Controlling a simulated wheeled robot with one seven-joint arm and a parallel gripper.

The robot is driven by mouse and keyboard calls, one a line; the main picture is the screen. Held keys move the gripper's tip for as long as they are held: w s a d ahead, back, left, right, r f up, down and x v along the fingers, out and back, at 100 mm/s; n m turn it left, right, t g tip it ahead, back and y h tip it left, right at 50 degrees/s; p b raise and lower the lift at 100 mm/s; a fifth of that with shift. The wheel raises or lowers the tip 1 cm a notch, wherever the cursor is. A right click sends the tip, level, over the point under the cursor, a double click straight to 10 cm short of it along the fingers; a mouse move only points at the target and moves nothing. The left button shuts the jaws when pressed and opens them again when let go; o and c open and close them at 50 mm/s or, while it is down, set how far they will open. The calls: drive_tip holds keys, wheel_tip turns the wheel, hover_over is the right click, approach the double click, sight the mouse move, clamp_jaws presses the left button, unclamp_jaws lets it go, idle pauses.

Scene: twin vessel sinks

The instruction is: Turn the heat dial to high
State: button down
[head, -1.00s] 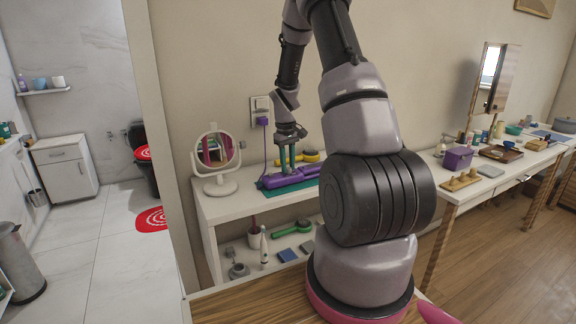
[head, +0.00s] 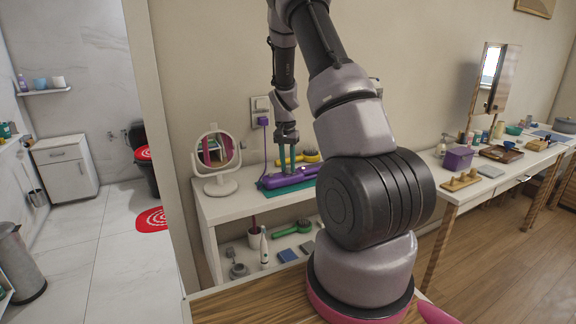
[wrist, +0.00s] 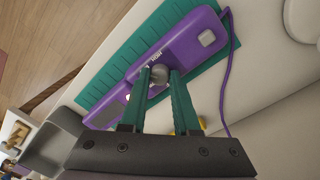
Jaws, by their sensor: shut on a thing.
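A purple heating tool (head: 289,178) with a cord lies on a teal ribbed mat (head: 312,187) on the white shelf unit. In the wrist view its purple body (wrist: 190,48) shows with a grey round dial (wrist: 159,74) and a small printed label beside it that appears to read HIGH. My gripper (wrist: 159,80) points down at the tool. Its two teal fingers are shut on the dial, one on each side. The fingers hide part of the dial, so I cannot tell its exact setting. My gripper also shows in the head view (head: 287,168).
A round white mirror (head: 216,160) stands left of the tool. A yellow-handled item (head: 309,156) lies behind it. The purple cord runs to a wall outlet (head: 261,106). Several small items stand on the shelf below, and a long vanity table (head: 481,183) is at the right.

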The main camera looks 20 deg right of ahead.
drive_tip(key=m, duration=0.6)
drive_tip(key=shift+m, duration=0.3)
drive_tip(key=m, duration=0.5)
drive_tip(key=shift+d+m+y, duration=0.1)
drive_tip(key=shift+m+y, duration=0.2)
drive_tip(key=shift+m, duration=0.1)
drive_tip(key=c, duration=0.6)
unclamp_jaws()
drive_tip(key=shift+c, duration=0.2)
wheel_tip(320, 180, up, 11)
drive_tip(key=shift+w+f, duration=0.15)
drive_tip(key=shift+w, duration=0.15)
